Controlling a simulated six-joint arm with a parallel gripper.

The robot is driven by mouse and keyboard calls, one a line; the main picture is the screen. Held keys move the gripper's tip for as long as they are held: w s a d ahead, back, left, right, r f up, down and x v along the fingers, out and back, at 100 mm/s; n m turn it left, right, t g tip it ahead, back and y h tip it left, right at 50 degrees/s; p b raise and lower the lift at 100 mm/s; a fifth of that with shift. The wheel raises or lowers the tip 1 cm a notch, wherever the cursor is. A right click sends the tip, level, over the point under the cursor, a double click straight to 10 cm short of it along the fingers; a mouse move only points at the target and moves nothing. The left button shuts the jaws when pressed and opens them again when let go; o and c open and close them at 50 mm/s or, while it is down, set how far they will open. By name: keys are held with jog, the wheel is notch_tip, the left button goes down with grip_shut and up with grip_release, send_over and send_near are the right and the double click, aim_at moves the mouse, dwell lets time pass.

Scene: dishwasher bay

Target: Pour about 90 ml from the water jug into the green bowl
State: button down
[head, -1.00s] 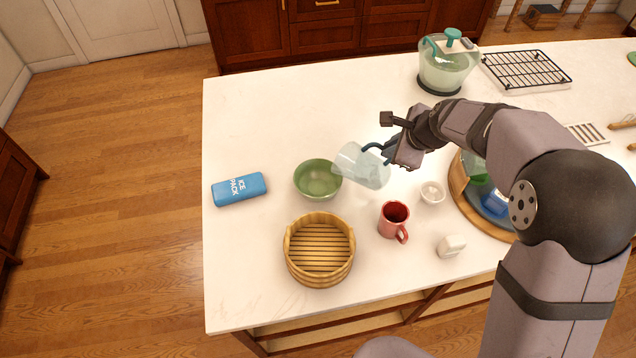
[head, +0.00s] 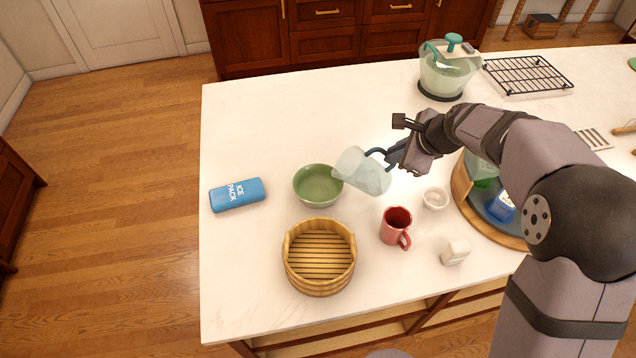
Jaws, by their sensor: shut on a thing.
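The water jug (head: 362,172) is a clear pale-blue vessel with a dark blue handle. My gripper (head: 391,158) is shut on its handle and holds it above the counter. The jug is tilted well over, its mouth to the left, at the right rim of the green bowl (head: 318,184). The green bowl stands upright on the counter. Its inside shows plain green; I cannot tell how much water is in it, and no clear stream shows between jug and bowl.
A round bamboo steamer (head: 319,258) stands in front of the bowl, and a blue ice pack (head: 237,194) lies left of it. A red mug (head: 396,226), a small white cup (head: 435,198) and a wooden turntable (head: 463,205) stand to the right. The counter behind the bowl is clear.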

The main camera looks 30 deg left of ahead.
jog(key=w+d+f+m+g+y+b, duration=0.2)
jog(key=w+d+f+g+y+b, duration=0.1)
jog(key=w+d+f+y+b, duration=0.2)
jog(key=shift+d+f+m+g+y+b, duration=0.3)
jog(key=shift+d+f+y+b, duration=0.85)
jog(key=shift+b, duration=1.2)
jog(key=shift+a+f, duration=0.3)
jog(key=shift+r+y, duration=0.1)
jog(key=shift+y, duration=0.15)
